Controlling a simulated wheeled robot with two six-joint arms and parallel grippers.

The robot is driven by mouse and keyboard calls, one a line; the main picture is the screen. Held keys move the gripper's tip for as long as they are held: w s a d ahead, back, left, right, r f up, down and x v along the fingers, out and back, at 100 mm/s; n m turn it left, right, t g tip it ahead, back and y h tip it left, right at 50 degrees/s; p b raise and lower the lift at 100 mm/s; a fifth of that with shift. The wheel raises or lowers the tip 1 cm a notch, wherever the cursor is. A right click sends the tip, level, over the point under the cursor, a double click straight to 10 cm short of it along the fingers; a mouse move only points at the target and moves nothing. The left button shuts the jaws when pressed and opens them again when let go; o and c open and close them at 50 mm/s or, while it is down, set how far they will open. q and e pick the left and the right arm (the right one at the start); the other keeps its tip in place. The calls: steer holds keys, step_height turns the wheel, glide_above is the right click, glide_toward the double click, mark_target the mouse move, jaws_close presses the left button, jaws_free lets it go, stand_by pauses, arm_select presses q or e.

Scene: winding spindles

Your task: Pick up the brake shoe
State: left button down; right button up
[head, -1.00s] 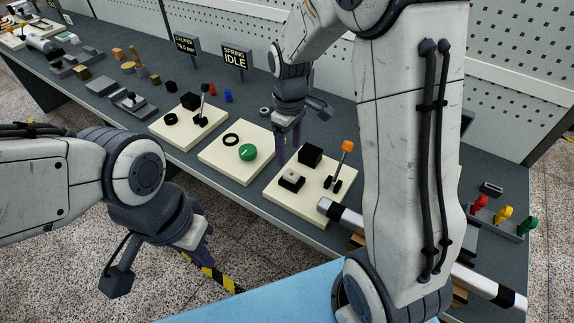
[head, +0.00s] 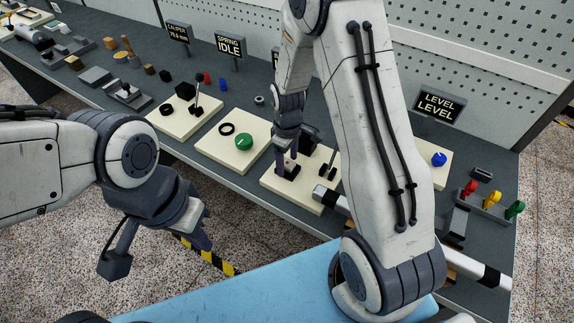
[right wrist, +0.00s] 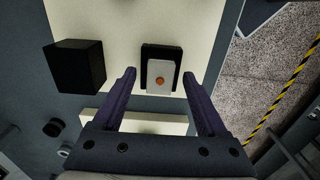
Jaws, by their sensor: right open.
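No part is clearly recognizable as the brake shoe. My right gripper (head: 283,152) is open and points down over a cream panel (head: 270,186). In the right wrist view a small black block with a pale plate and an orange-red dot (right wrist: 160,66) lies between and just beyond the fingertips of the open gripper (right wrist: 159,76). It also shows in the head view as a dark block (head: 287,171), partly hidden by my fingers. My left gripper (head: 201,234) hangs in front of the bench edge; its fingers are too small to judge.
A black cube (right wrist: 79,66) stands left of the block in the wrist view. A dark lever (head: 327,166) is to the right, partly behind my arm. A panel with a green knob (head: 243,142) is to the left. A black-and-white bar (head: 328,199) lies along the front.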

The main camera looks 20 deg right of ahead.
jaws_close()
steer(key=shift+r, duration=0.1)
